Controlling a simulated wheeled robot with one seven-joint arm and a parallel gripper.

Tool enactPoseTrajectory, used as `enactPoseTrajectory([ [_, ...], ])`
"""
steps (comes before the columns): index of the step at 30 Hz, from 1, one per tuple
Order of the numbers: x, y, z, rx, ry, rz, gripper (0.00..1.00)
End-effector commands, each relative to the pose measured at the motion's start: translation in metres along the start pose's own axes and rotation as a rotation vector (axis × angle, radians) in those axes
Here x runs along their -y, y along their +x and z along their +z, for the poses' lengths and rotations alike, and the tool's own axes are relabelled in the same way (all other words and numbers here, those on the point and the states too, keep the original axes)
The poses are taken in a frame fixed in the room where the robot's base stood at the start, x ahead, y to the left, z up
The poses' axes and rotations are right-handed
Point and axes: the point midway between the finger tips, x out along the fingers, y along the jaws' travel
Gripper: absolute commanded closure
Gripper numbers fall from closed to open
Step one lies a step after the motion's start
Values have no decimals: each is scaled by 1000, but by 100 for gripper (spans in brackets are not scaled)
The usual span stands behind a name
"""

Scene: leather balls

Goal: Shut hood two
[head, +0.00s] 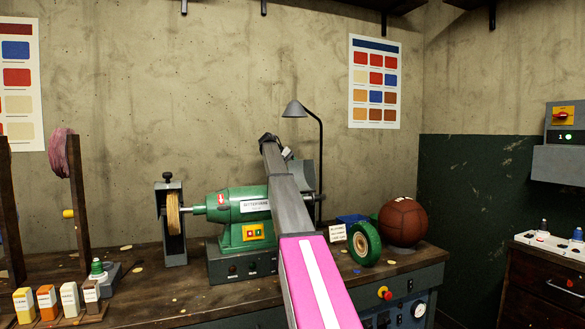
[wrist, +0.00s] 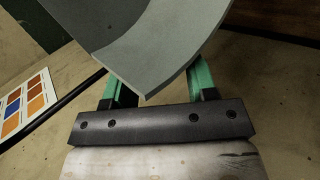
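A green polishing machine (head: 243,207) stands on the workbench, with a wheel in a dark housing (head: 173,215) at its left end. A grey hood plate (head: 304,173) stands up at its right, partly behind my arm. No hood number is legible. In the wrist view a curved grey hood (wrist: 165,45) fills the upper middle, very close. My gripper (wrist: 158,82) has its two green fingers wide apart. The hood lies across their far ends and hides the fingertips. I cannot tell whether they touch it. In the head view my arm hides the machine's right end.
A black lamp (head: 320,150) stands behind the hood. A wall stands close behind.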

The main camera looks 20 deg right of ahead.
Motion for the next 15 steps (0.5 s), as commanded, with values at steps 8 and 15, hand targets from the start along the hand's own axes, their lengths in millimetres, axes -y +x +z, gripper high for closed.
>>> enactPoseTrajectory([
  [8,0,0,0,0,0,0,100],
  [15,-5,-4,6,-31,30,-4,100],
])
